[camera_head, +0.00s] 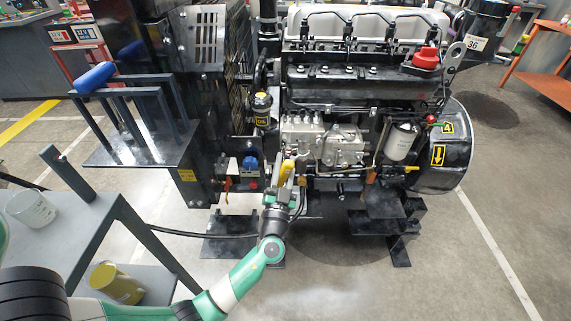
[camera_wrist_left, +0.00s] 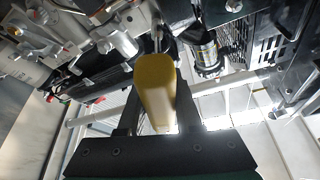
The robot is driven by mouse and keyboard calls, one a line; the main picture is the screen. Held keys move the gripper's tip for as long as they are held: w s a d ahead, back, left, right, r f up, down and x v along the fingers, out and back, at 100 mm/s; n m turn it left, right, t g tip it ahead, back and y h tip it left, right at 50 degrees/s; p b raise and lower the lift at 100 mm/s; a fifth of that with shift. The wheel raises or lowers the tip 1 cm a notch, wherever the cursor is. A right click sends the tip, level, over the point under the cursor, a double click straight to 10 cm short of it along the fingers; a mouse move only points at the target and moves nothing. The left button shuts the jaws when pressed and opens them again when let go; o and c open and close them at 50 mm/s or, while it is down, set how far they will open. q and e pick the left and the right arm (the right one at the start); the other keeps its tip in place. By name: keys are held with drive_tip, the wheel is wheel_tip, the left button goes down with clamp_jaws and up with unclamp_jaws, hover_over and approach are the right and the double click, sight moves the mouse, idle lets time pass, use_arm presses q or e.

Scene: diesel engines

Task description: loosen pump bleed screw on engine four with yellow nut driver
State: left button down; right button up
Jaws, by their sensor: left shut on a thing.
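My left gripper (camera_head: 279,194) is shut on the yellow nut driver (camera_head: 287,170), which points up at the engine's front side. In the left wrist view, the yellow handle (camera_wrist_left: 156,88) stands between the two dark fingers (camera_wrist_left: 156,110), with its far end near the metal pump parts. The injection pump (camera_head: 335,143) is a silver block on the engine (camera_head: 350,75), just right of and above the driver. I cannot tell whether the driver's tip touches a screw; the bleed screw is too small to make out. A yellow number 4 label (camera_head: 447,128) is on the engine's right side. My right gripper is not in view.
A white filter (camera_head: 401,141) and a red cap (camera_head: 426,58) are on the engine. A grey cart (camera_head: 75,215) at the left holds a white can (camera_head: 31,208) and a yellow can (camera_head: 116,283). The floor in front is open.

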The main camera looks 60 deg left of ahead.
use_arm(q)
drive_tip(key=shift+d, duration=0.15)
idle(0.3)
drive_tip(key=shift+s+d, duration=0.35)
drive_tip(key=shift+d, duration=0.25)
drive_tip(key=shift+s+d, duration=0.5)
drive_tip(key=shift+d, duration=0.55)
drive_tip(key=shift+s+d, duration=0.55)
drive_tip(key=shift+d, duration=0.55)
drive_tip(key=shift+s+d, duration=0.5)
drive_tip(key=shift+d, duration=0.55)
